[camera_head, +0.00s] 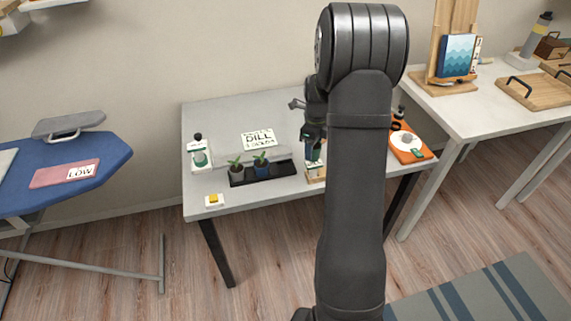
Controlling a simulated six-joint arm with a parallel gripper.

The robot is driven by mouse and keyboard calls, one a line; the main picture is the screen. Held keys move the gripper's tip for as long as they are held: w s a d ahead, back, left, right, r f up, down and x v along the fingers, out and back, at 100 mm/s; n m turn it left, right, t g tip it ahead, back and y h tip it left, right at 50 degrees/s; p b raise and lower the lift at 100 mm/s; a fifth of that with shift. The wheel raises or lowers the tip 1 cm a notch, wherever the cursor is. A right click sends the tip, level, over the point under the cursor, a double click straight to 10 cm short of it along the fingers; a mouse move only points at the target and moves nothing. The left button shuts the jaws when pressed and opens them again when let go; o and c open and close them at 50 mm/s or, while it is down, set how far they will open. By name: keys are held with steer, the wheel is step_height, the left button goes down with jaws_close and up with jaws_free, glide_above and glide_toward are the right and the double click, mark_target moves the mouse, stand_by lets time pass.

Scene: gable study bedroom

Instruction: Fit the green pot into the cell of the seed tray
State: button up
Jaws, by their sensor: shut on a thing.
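The black seed tray (250,181) lies near the front of the grey table. The right cell shows no pot. My gripper (313,138) is to the right of the tray, pointing down. It is shut on a small dark greenish thing (312,151), probably the green pot, above a wooden stand (315,177). My arm hides part of this area, and I cannot tell whether the held thing touches the stand.
A sign reading DILL (258,139) is behind the tray. An orange board (410,148) is right of my arm. The table's back left is clear.

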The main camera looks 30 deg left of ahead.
steer(key=a+f, duration=0.2)
steer(key=a, duration=0.1)
steer(key=a+f, duration=0.1)
steer(key=a, duration=0.2)
steer(key=s+a+f, duration=0.1)
steer(key=a+f, duration=0.1)
steer(key=a, duration=0.1)
steer(key=shift+a+f, duration=0.15)
steer(key=shift+f, duration=0.2)
steer(key=shift+a+f, duration=0.1)
steer(key=shift+f, duration=1.9)
